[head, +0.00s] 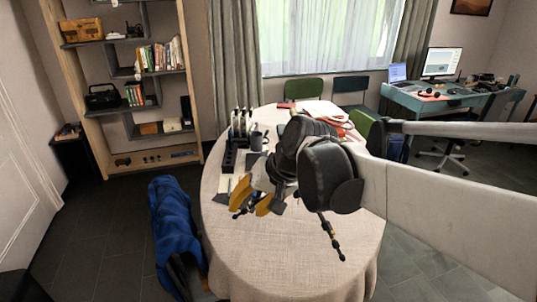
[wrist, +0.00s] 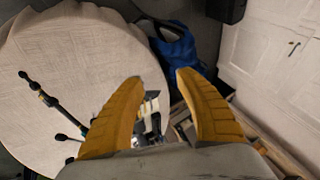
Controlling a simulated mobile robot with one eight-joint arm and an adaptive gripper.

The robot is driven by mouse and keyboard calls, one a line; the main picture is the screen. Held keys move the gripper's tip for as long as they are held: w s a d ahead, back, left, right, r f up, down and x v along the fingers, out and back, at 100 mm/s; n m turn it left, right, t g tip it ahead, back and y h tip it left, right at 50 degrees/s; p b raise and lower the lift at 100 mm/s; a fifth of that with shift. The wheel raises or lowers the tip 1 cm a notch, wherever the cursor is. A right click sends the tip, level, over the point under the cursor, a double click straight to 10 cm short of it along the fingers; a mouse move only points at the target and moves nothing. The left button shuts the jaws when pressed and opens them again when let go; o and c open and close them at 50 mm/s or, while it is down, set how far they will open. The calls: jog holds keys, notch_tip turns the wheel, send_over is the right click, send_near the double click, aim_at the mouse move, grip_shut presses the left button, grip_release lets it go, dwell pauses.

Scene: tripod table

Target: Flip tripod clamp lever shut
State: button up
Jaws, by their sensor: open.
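A black tripod (head: 329,232) lies on the round table (head: 290,260), with a leg and a small yellowish band showing; my arm hides much of it in the head view. In the wrist view, parts of the tripod (wrist: 42,95) show on the left, with dark knobs and a light band. The clamp lever is too small to make out. My gripper (head: 250,207) has yellow fingers, open and empty, above the table's left part. In the wrist view my gripper (wrist: 158,78) has its fingers wide apart, with the tripod outside them, to the left of the left finger.
A dark mug (head: 257,140) and a black organiser (head: 231,152) stand on the table's far left. Papers and a red item (head: 340,118) lie at the back. A chair with a blue cloth (head: 172,225) stands left of the table. The table's front is clear.

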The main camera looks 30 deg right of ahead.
jog(key=w+d+f+m+t+y+b, duration=0.1)
jog(key=w+d+m+t+y, duration=0.15)
jog(key=w+d, duration=0.55)
jog(key=w+d+f+m+t+y+b, duration=0.1)
jog(key=w+d+m+y, duration=0.15)
jog(key=d, duration=0.95)
jog(key=s+d+f+t+y+b, duration=0.1)
jog(key=s+d+f+t+y, duration=0.2)
jog(key=d, duration=0.8)
jog(key=s+d+f+t, duration=0.2)
jog(key=s+d+f, duration=0.3)
jog(key=d, duration=0.5)
jog(key=b+x, duration=0.3)
jog(key=x, duration=0.7)
jog(key=shift+w+r+m, duration=0.15)
jog(key=shift+w+m, duration=0.05)
jog(key=shift+m, duration=0.2)
grip_shut()
jog(key=shift+b, duration=0.3)
